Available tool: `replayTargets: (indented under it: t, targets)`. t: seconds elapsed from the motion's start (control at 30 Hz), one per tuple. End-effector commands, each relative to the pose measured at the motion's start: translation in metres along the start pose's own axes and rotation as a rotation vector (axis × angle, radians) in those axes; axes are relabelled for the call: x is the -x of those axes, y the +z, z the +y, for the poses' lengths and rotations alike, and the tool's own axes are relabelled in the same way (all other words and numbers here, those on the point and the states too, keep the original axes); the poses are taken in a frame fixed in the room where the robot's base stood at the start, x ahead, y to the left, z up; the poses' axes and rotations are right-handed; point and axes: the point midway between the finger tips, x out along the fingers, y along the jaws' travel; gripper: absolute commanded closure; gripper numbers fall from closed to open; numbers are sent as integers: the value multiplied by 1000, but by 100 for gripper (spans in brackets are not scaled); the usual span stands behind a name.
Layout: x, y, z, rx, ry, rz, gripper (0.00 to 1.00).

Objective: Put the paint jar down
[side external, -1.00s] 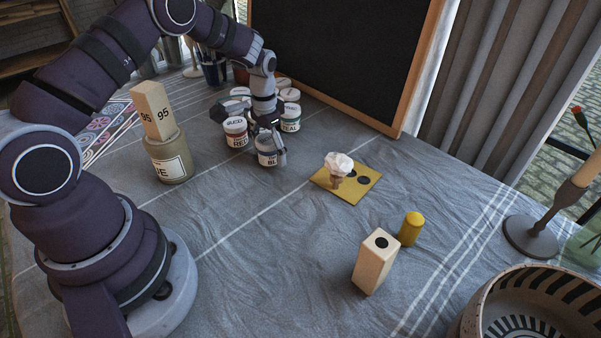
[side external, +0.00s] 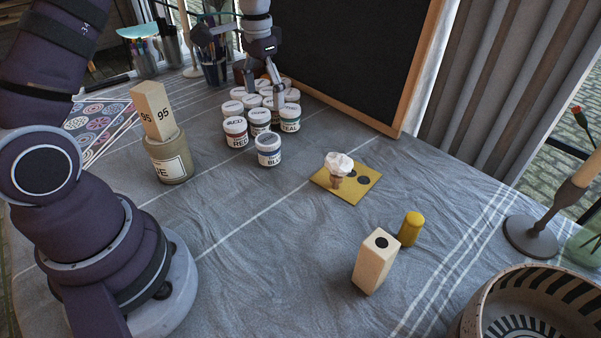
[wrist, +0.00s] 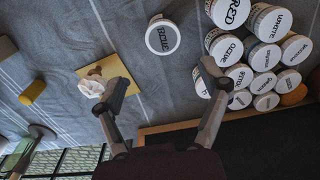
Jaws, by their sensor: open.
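The blue-labelled paint jar (side external: 269,150) stands upright on the cloth, just in front of the group of jars. In the wrist view its white lid (wrist: 162,36) shows beyond my fingertips, apart from them. My gripper (side external: 262,88) is open and empty, raised above and behind that jar, over the back of the jar group. In the wrist view the fingers of my gripper (wrist: 163,83) are spread wide with bare cloth between them.
Several other jars (side external: 236,132) stand packed together below my gripper. A dark framed board (side external: 340,60) rises behind. A yellow plate (side external: 363,186) with a small white-topped figure lies to the right. A wooden block (side external: 376,262) and yellow peg (side external: 411,229) stand nearer. The middle cloth is clear.

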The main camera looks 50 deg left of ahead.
Motion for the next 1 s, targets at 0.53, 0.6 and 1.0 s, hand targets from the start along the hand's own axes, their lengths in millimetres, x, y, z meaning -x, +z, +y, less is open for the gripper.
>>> replayTargets:
  t: [0.53,0.6,1.0]
  targets:
    - [83,133,84,-2,-4,439,25]
    - [79,140,87,0,2,462,25]
    - [76,144,88,1,5,474,25]
